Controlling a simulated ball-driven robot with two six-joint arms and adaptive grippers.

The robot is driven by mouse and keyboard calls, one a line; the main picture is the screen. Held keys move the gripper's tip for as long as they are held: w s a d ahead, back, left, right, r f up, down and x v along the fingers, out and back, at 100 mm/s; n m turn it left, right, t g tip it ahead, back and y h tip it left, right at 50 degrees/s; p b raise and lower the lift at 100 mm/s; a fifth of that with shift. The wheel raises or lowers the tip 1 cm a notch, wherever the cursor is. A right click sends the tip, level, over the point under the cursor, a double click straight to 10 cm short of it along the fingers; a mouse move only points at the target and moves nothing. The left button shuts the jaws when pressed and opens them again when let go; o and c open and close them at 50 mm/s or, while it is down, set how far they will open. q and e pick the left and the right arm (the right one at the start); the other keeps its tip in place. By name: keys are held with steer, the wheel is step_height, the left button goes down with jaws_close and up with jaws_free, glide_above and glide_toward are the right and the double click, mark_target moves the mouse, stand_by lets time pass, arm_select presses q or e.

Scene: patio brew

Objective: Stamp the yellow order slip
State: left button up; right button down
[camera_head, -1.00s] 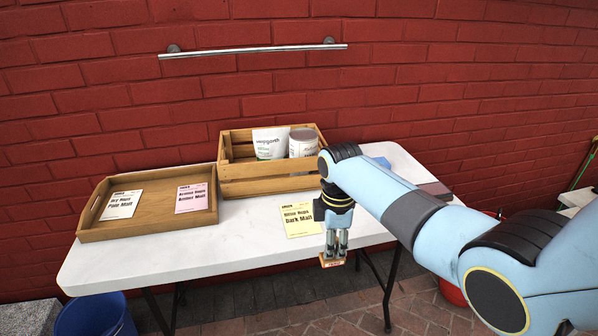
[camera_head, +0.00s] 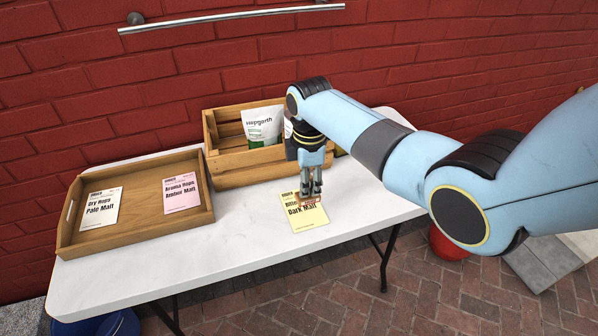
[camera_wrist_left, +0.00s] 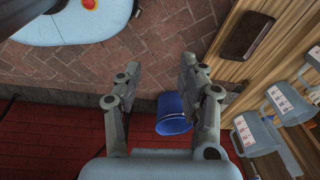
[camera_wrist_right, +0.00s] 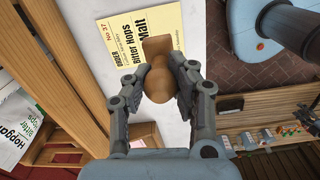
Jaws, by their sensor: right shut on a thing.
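My right gripper (camera_head: 310,192) points down over the slip's upper part, shut on a wooden stamp (camera_wrist_right: 159,84). The right wrist view shows the stamp's round knob between the fingertips and its block over the slip (camera_wrist_right: 119,45). In the head view the stamp's base (camera_head: 300,201) is at or just above the paper; I cannot tell whether it touches. My left gripper (camera_wrist_left: 160,73) is open and empty in its wrist view, away from the table.
A wooden tray (camera_head: 68,238) with a white slip (camera_head: 100,208) and a pink slip (camera_head: 181,192) sits at left. A wooden crate (camera_head: 235,168) with a Hopgarth bag (camera_head: 262,127) stands behind the yellow slip. The table's front (camera_head: 215,245) is clear.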

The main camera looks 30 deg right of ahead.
mark_target(308, 200)
steer(key=f+b, duration=0.2)
steer(key=shift+s+f+b, duration=0.25)
steer(key=shift+s+b, duration=0.05)
steer(key=shift+b, duration=0.1)
step_height(308, 200, down, 3)
steer(key=b, duration=0.3)
steer(key=shift+w, duration=0.1)
steer(key=c, duration=1.7)
jaws_free()
jaws_close()
arm_select(q)
step_height(308, 200, down, 6)
steer(key=s, duration=0.2)
steer(key=shift+s+f, duration=0.15)
steer(key=shift+s, duration=0.1)
steer(key=shift+w+f+b, duration=0.1)
steer(key=shift+f+b, duration=0.25)
steer(key=shift+b, duration=0.1)
arm_select(e)
steer(key=shift+f, duration=0.75)
arm_select(q)
steer(key=shift+r, duration=0.1)
arm_select(e)
steer(key=shift+r, duration=0.1)
